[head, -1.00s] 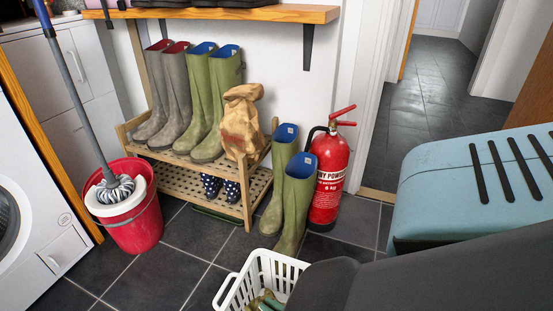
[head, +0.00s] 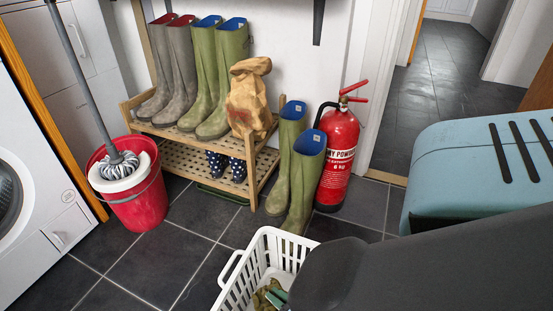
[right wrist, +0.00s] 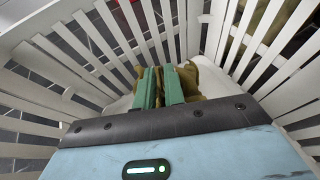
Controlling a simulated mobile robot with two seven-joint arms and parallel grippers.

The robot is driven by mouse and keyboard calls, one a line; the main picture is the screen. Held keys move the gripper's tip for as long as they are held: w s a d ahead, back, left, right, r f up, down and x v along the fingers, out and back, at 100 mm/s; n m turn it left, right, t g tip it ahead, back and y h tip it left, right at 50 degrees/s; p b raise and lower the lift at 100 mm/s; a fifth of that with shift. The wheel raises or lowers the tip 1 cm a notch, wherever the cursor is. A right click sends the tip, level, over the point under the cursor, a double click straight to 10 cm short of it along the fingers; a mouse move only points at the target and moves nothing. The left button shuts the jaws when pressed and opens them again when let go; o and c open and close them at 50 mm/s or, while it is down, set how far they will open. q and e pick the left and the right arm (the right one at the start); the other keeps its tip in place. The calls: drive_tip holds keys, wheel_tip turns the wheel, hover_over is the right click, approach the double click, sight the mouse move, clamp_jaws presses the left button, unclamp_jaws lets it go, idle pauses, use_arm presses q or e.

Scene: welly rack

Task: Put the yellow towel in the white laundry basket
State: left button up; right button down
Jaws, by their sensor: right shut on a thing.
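The white laundry basket (head: 283,241) stands on the floor at the bottom centre of the head view, partly hidden by my right arm. Its slatted walls (right wrist: 75,43) surround my right gripper in the right wrist view. My right gripper (head: 277,297) reaches down inside the basket. Its green fingers (right wrist: 160,86) are shut on the yellow towel (right wrist: 206,83), a crumpled olive-yellow cloth low in the basket. The towel also shows in the head view (head: 262,298), beside the fingers. Whether it touches the basket floor is unclear. My left gripper is out of view.
Green wellies (head: 303,180) and a red fire extinguisher (head: 338,157) stand just behind the basket. A wooden rack (head: 208,151) holds more boots and a paper bag (head: 249,100). A red mop bucket (head: 139,205) stands left. Tiled floor (head: 180,250) left of the basket is clear.

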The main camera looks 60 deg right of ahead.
drive_tip(key=shift+f, duration=0.35)
drive_tip(key=shift+f, duration=0.25)
drive_tip(key=c, duration=1.5)
unclamp_jaws()
drive_tip(key=shift+r, duration=0.15)
